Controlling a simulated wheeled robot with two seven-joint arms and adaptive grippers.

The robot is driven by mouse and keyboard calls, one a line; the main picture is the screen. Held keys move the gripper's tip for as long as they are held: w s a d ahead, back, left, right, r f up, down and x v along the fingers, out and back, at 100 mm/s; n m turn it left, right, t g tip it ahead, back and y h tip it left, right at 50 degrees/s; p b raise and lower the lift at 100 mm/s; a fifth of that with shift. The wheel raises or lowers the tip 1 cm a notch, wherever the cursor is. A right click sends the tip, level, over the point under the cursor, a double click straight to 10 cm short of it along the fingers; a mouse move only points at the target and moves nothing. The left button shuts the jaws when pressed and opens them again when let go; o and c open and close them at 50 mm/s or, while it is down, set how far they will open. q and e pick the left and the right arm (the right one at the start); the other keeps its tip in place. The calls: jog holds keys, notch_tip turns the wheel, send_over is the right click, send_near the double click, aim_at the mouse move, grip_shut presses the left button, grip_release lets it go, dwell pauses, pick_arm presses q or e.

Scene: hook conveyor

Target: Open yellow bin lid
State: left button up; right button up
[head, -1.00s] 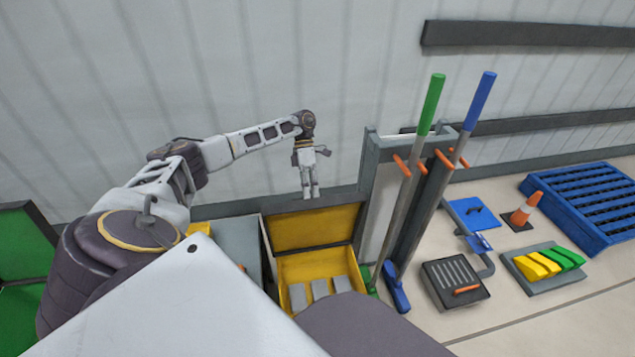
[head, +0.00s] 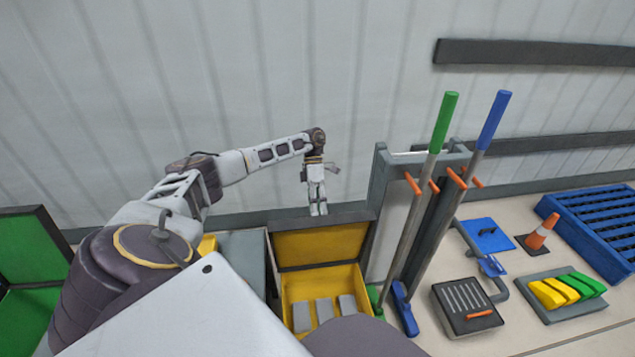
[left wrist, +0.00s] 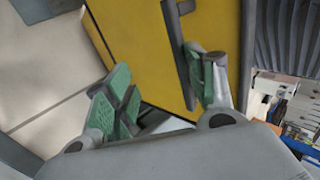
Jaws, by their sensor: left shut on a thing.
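The yellow bin (head: 318,283) stands by the wall with its lid (head: 320,247) raised, yellow inner face toward me and dark rim at the top. Several grey blocks (head: 325,309) lie in the bin. My left gripper (head: 318,210) is at the lid's top edge, pointing down, shut on the lid. In the left wrist view, the lid's yellow face (left wrist: 150,50) fills the middle, between and beyond the green-padded fingers (left wrist: 165,97). A dark bar (left wrist: 178,60) lies beside the right finger. The exact contact is hard to see. My right gripper is out of view.
A rack (head: 385,190) with green-handled (head: 444,120) and blue-handled (head: 494,120) tools stands just right of the bin. A green open bin (head: 35,245) is at far left. A cone (head: 541,230), trays and a blue pallet (head: 595,225) lie on the right floor.

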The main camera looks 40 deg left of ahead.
pick_arm(q)
jog(key=shift+s+f, duration=0.1)
jog(key=shift+f, duration=0.25)
jog(key=shift+c, duration=0.3)
jog(key=shift+r, duration=0.15)
jog(key=shift+c, duration=0.2)
jog(key=v, duration=1.2)
jog(key=shift+r, duration=0.2)
jog(key=shift+d, duration=0.15)
dwell(0.4)
